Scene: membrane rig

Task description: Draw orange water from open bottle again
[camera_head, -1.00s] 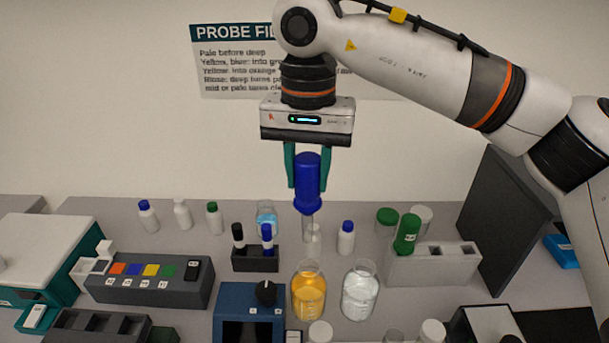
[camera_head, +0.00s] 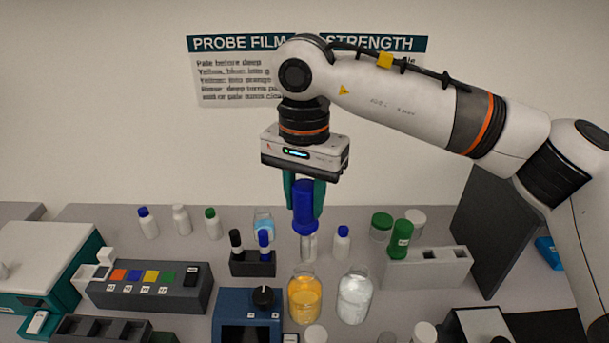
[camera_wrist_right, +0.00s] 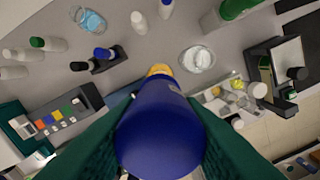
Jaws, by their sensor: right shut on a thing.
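My right gripper (camera_head: 304,196) is shut on a blue-topped dropper (camera_head: 304,208) with a clear tube below it. It holds the dropper upright above the table, its tube just behind and above the open bottle of orange water (camera_head: 305,298) in the head view. In the right wrist view the dropper's blue bulb (camera_wrist_right: 160,130) sits between the teal fingers and hides most of the orange bottle (camera_wrist_right: 160,70). Whether the tube holds liquid is not clear. My left gripper is not in view.
A bottle of clear liquid (camera_head: 355,297) stands right of the orange one. A dark rack (camera_head: 253,268) with capped tubes and a flask of blue liquid (camera_head: 263,222) stand behind. A blue device (camera_head: 246,320) is in front left. A grey holder (camera_head: 428,268) with a green-topped dropper (camera_head: 400,240) is at right.

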